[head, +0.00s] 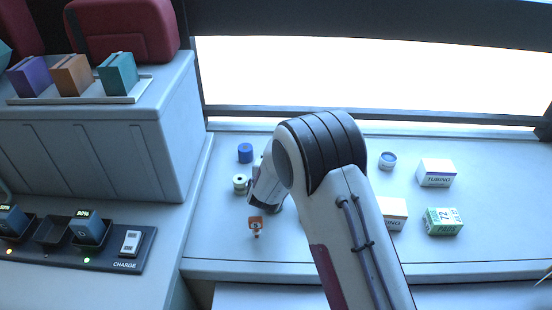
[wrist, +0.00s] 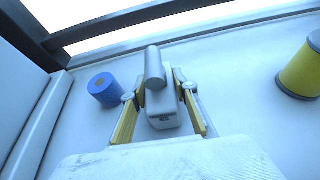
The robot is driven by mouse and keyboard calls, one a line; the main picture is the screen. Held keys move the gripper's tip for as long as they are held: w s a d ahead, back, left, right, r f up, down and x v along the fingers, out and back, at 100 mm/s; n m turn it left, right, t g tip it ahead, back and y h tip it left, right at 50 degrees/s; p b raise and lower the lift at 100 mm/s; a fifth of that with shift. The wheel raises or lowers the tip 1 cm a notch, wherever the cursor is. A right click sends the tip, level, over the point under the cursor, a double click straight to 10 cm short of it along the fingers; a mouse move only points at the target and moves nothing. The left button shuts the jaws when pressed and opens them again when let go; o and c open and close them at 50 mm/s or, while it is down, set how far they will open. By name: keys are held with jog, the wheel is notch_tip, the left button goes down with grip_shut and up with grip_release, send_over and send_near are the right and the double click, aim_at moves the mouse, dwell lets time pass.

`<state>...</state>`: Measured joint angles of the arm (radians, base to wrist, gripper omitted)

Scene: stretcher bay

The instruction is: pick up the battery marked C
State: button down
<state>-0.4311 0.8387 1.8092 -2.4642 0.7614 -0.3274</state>
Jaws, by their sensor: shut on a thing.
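My gripper (wrist: 160,92) has its two yellow-padded fingers closed on either side of a grey block (wrist: 163,119) with a rounded grey bar on top. No letter shows on this block, so I cannot tell if it is the battery marked C. In the head view my arm hides most of the gripper and what it holds. Two dark blue-grey batteries stand in the charging dock (head: 122,256) at the lower left: one at the far left (head: 12,222) and one beside the empty slot (head: 88,230). Their letters are too small to read.
A blue roll (head: 245,152), a pale roll (head: 240,183) and a small orange-and-white item (head: 256,225) are on the counter near the gripper. A yellow spool (wrist: 302,70) is at right in the wrist view. Boxes (head: 436,173) stand farther right; a cabinet (head: 182,130) borders the left.

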jog(key=shift+r, duration=0.2)
notch_tip(320, 180, up, 28)
jog(key=shift+f, duration=0.15)
dwell(0.9)
dwell(0.7)
